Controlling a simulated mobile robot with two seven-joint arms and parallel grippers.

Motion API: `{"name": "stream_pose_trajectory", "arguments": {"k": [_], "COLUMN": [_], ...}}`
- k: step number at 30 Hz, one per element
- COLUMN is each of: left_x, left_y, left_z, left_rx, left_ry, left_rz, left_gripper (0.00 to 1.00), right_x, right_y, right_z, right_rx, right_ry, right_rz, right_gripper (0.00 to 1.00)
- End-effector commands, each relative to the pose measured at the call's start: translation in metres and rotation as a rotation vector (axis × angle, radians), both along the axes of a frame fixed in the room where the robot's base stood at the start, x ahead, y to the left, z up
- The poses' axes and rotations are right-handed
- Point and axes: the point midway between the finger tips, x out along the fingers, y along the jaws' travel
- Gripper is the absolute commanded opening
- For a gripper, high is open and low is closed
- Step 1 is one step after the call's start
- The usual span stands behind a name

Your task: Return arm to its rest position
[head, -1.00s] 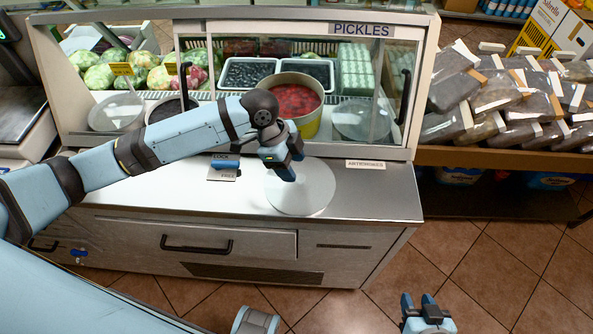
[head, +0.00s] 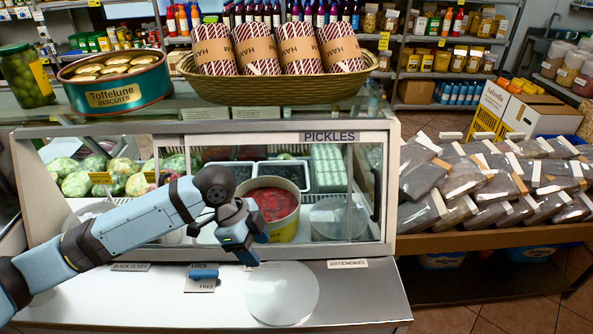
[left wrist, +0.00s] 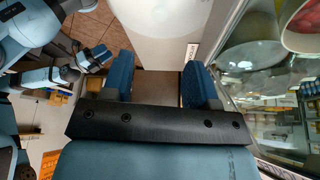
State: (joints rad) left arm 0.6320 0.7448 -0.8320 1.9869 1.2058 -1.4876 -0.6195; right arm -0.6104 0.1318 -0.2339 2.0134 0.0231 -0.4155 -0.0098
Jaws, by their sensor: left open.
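My left arm (head: 140,222) reaches in from the left across the front of the pickles counter. My left gripper (head: 252,240) is open and empty, in front of the glass and above the counter ledge. In the left wrist view its two blue fingers (left wrist: 160,84) stand apart with nothing between them. A round white disc (head: 283,293) lies on the ledge below the gripper; the gripper does not touch it. My right gripper is not in the head view now; part of an arm and a blue gripper (left wrist: 93,60) shows at the upper left of the left wrist view.
The glass-fronted case (head: 350,160) stands close behind my gripper, with a red-filled tub (head: 272,200) inside. On top are a basket (head: 275,92) and a biscuit tin (head: 118,82). Bagged goods (head: 490,185) fill the right-hand stand.

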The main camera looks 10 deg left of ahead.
Motion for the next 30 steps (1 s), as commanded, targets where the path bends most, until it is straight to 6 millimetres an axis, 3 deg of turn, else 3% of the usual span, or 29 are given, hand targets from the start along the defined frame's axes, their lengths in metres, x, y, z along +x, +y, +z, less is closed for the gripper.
{"name": "stream_pose_trajectory", "arguments": {"k": [4, 8, 12, 17, 23, 30], "left_x": [-0.001, -0.005, -0.013, -0.027, -0.059, -0.124], "left_y": [-0.006, -0.027, -0.054, -0.069, -0.061, -0.026], "left_z": [-0.003, -0.015, -0.033, -0.052, -0.075, -0.099], "left_rx": [-0.020, -0.098, -0.233, -0.371, -0.489, -0.531], "left_ry": [-0.005, -0.033, -0.080, -0.134, -0.202, -0.303], "left_rz": [0.019, 0.108, 0.287, 0.519, 0.818, 1.117], "left_gripper": [0.53, 0.53, 0.53, 0.53, 0.53, 0.53], "right_x": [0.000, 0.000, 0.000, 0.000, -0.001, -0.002], "right_y": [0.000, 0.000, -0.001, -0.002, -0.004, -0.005], "right_z": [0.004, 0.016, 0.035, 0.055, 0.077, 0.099], "right_rx": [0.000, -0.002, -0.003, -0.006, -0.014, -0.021], "right_ry": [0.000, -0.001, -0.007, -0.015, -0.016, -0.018], "right_rz": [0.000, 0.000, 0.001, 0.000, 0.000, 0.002], "right_gripper": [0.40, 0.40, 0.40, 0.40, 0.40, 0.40]}}
